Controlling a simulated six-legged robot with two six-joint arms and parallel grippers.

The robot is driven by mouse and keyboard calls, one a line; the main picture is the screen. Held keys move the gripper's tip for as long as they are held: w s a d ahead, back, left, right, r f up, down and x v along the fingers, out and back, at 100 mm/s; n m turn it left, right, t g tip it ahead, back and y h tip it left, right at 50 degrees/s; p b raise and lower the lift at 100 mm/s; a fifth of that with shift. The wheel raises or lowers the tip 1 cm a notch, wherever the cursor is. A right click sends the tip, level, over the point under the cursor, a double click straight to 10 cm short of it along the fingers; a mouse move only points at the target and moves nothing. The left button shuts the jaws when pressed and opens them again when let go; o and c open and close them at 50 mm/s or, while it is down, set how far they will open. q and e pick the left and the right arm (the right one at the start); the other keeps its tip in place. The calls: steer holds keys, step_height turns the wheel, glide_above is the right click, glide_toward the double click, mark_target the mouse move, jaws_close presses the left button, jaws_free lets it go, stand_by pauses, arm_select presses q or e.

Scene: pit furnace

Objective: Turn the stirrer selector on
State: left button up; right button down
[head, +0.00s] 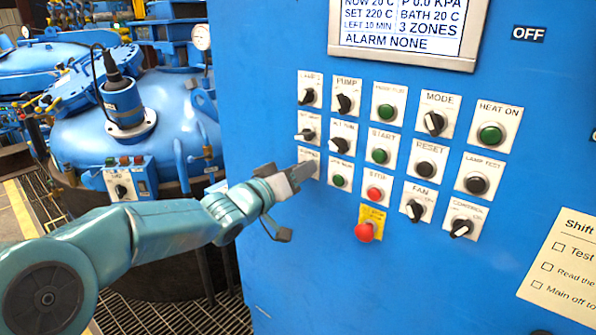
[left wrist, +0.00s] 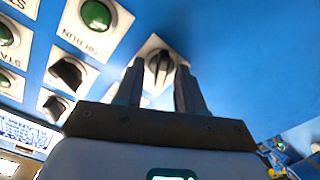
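The stirrer selector is a black knob (left wrist: 158,66) on a white plate, seen in the left wrist view between my two fingertips. In the head view its plate (head: 308,155) is at the lower left of the blue panel, and my gripper hides the knob. My left gripper (head: 305,173) is at the panel in front of this plate. Its fingers stand apart, one on each side of the knob, with a small gap visible. Whether the fingers touch the knob is unclear, and its setting cannot be read. My right gripper is not in view.
A green stir-run button (left wrist: 97,15) sits close beside the selector. Several other knobs and buttons fill the panel (head: 270,270), including a red stop button (head: 375,194) and a red mushroom button (head: 365,232). A blue vessel (head: 165,110) stands to the left.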

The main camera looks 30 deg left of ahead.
arm_select(q)
jaws_close()
steer(key=shift+f, duration=0.1)
steer(key=shift+d+m+b, duration=0.2)
steer(key=shift+m+b, duration=2.9)
steer(key=shift+m, duration=2.8)
